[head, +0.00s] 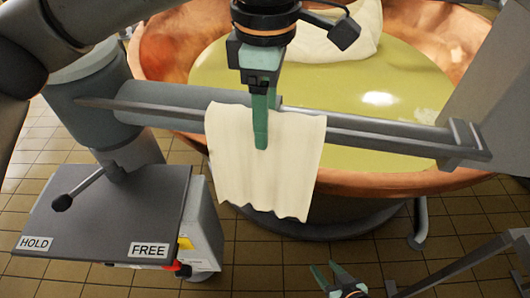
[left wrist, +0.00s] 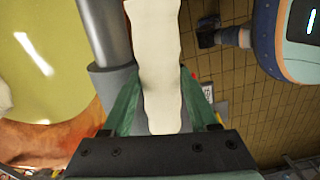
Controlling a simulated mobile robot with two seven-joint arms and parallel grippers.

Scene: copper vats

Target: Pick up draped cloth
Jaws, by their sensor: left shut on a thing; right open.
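A cream cloth (head: 290,165) hangs over a grey horizontal bar (head: 360,132) in front of the copper vat. My left gripper (head: 261,135) points down over the bar and is shut on the cloth. In the left wrist view the cloth (left wrist: 155,70) runs between the two green fingers of my left gripper (left wrist: 158,105). The cloth still lies against the bar in the head view. My right gripper (head: 338,275) is open and empty, low at the bottom edge of the head view, apart from the cloth.
The copper vat (head: 165,45) holds yellow-green liquid (head: 400,85), with a pale bundle (head: 335,35) at its back. A grey panel (head: 100,215) labelled HOLD and FREE, with a lever (head: 85,187), stands left. Tiled floor (head: 270,270) lies open in front.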

